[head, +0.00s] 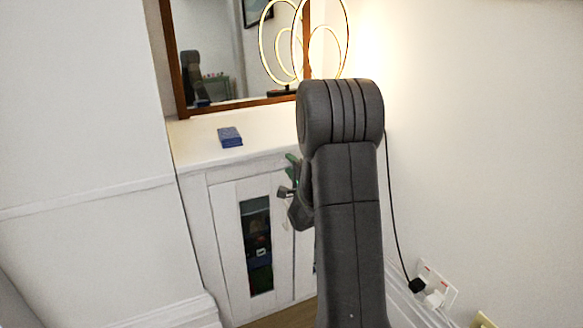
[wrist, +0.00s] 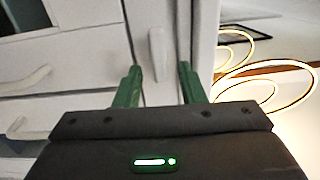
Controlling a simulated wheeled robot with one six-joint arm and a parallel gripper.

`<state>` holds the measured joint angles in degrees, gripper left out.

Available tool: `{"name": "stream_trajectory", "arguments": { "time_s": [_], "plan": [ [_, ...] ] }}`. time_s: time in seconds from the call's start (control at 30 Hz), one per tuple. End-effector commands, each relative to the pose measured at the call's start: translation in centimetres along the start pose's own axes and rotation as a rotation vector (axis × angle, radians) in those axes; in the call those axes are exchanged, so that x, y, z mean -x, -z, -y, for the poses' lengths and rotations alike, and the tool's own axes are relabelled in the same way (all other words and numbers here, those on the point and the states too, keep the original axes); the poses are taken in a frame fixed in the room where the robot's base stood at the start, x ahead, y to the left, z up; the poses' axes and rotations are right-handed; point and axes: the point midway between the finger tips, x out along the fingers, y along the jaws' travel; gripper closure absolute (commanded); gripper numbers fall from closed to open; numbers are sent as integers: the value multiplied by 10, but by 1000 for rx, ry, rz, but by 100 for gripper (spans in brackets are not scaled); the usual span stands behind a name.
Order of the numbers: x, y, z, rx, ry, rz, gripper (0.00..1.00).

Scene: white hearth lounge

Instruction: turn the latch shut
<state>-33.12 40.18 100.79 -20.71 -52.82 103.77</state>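The latch looks to be the small white bar (wrist: 157,55) on the white cabinet front in the wrist view, beside a seam between panels. My gripper (wrist: 160,72) is open, with its two green fingers apart. The bar shows between and just beyond the fingertips, and I see no contact. In the head view the white cabinet (head: 222,215) has a door with a dark glass pane. My gripper (head: 292,160) is close to the cabinet's upper front there, mostly hidden by my arm. I cannot make out the latch in the head view.
A blue box (head: 230,137) lies on the cabinet top. A wood-framed mirror (head: 215,60) and a lit ring lamp (head: 340,40) stand behind. A black cable (head: 391,200) runs down to sockets on the right wall. Pale curved handles (wrist: 30,80) show left in the wrist view.

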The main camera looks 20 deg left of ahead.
Motion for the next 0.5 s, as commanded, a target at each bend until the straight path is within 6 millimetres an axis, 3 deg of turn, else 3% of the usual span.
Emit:
{"name": "stream_trajectory", "arguments": {
  "time_s": [0.27,0.5],
  "plan": [
    [15,0,1,0,-1,-1,64],
    [66,1,2,-1,-2,-3,64]
  ]
}}
